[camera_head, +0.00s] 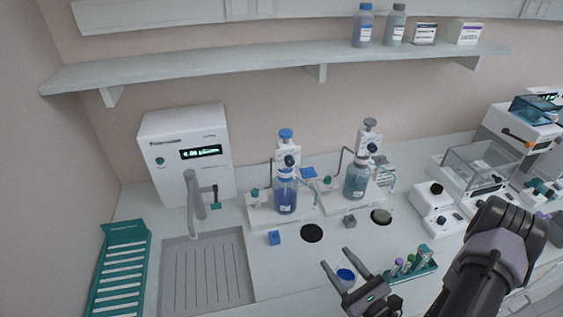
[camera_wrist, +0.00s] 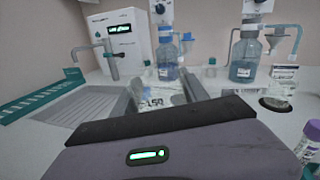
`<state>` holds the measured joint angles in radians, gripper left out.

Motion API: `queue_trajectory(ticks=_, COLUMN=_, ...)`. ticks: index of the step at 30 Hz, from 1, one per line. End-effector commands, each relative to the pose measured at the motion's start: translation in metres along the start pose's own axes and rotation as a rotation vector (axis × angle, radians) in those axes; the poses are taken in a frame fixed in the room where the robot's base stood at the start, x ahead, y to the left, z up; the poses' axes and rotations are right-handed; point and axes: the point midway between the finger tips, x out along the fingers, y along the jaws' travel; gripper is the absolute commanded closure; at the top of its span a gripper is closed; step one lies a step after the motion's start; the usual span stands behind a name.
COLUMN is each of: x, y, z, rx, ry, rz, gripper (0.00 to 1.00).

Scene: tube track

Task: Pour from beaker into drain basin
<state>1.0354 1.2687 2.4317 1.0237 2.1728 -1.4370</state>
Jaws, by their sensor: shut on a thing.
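My gripper (camera_head: 338,260) is at the lower middle of the head view, shut on a small clear beaker (camera_head: 346,277) with blue liquid in it. In the wrist view the beaker (camera_wrist: 156,99) shows between the two fingers (camera_wrist: 165,88), with volume marks on its wall; its lower part is hidden by my gripper. The beaker looks roughly upright. The drain basin (camera_head: 178,257) is a grey ribbed sink set in the counter, left of my gripper and apart from it. It also shows at the left in the wrist view (camera_wrist: 78,106).
A grey faucet (camera_head: 194,193) stands at the basin's back edge before a white water unit (camera_head: 186,152). A teal rack (camera_head: 121,270) lies left of the basin. A teal tube rack (camera_head: 411,266) is right of the beaker.

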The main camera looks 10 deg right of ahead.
Motion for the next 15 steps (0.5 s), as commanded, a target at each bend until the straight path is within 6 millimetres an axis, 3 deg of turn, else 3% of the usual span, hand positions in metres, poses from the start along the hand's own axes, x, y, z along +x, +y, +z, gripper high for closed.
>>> queue_trajectory(ticks=1, x=-0.011, y=0.039, z=-0.010, rx=0.143, ry=0.042, rz=-0.003, gripper=0.93)
queue_trajectory(ticks=6, x=-0.013, y=0.044, z=-0.047, rx=0.143, ry=0.042, rz=-0.003, gripper=0.93)
queue_trajectory(ticks=15, x=0.028, y=0.032, z=-0.045, rx=0.140, ry=0.047, rz=-0.002, gripper=0.93)
